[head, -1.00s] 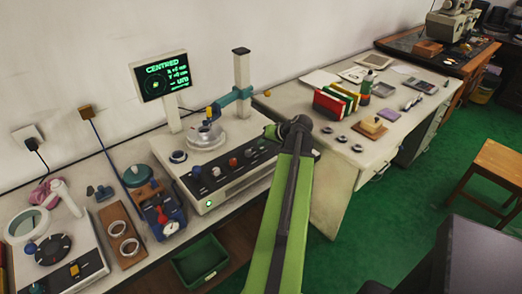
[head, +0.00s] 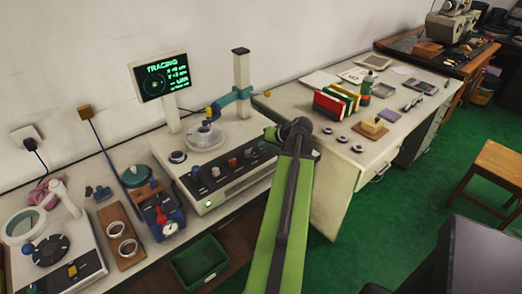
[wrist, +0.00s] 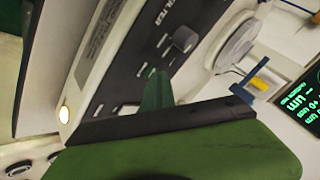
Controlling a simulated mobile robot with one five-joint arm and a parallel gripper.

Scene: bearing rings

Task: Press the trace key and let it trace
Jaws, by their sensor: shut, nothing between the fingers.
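The measuring instrument (head: 225,170) stands on the bench, with a black control panel carrying knobs and keys along its front. Its screen (head: 160,76) reads "TRACING" in green. The screen also shows cut off at the right of the wrist view (wrist: 302,98). My gripper (wrist: 157,84) is shut and empty, its green fingertip over the control panel (wrist: 135,72). A small green-lit spot (wrist: 152,73) shows right by the fingertip; I cannot tell whether they touch. A clear ring-like part (head: 206,134) sits on the turntable under the stylus arm (head: 229,100). The trace key cannot be picked out for sure.
A wooden board with two rings (head: 121,240) and a blue device (head: 162,214) stand left of the instrument. The right desk holds several small rings (head: 342,138) and coloured binders (head: 335,103).

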